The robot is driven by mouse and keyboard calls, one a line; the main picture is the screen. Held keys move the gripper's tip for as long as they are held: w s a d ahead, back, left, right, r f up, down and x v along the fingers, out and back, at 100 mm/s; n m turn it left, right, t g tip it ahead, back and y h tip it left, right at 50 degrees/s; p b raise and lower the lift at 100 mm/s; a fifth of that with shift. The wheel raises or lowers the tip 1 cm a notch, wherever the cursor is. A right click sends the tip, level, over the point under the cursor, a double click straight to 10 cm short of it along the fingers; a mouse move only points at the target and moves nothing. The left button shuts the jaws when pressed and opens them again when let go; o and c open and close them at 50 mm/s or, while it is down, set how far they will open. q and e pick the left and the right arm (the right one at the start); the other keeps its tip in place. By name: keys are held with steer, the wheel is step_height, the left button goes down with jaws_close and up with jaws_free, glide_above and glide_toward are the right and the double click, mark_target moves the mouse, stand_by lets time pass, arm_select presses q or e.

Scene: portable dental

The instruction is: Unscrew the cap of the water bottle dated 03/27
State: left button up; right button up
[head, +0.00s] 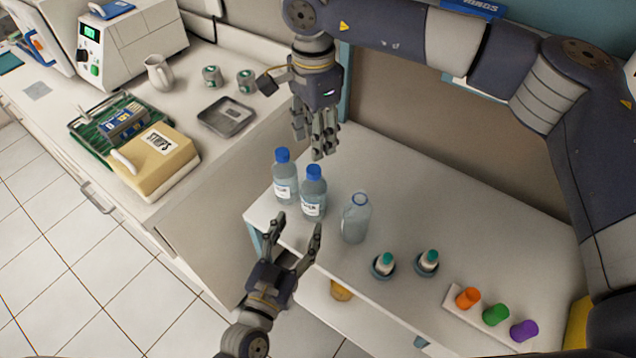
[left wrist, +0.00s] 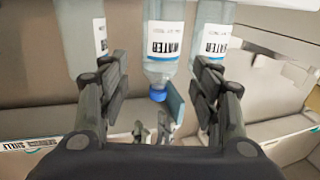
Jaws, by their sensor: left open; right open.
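Two water bottles with blue caps stand upright on the white table: a left one (head: 285,183) and a middle one (head: 313,198). A third clear bottle (head: 355,222) stands to their right, with no blue cap visible. Label dates are too small to read. My left gripper (head: 299,224) is open, in front of the middle bottle, its fingers apart and empty. My right gripper (head: 316,152) is open above and behind the capped bottles, touching neither cap. In the left wrist view, inverted, a labelled bottle (left wrist: 161,68) with its blue cap (left wrist: 158,96) shows between my left fingers.
Two small green-topped containers (head: 428,261) and a rack with orange, green and purple caps (head: 496,314) stand right of the bottles. On the left counter are a yellow box (head: 150,165), a metal tray (head: 226,117) and a jug (head: 158,73). The table behind the bottles is clear.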

mark_target(309, 203)
arm_select(q)
steer(key=x, duration=1)
steer(key=shift+w, duration=0.3)
arm_select(e)
steer(key=shift+s+a, duration=0.1)
steer(key=shift+a, duration=0.05)
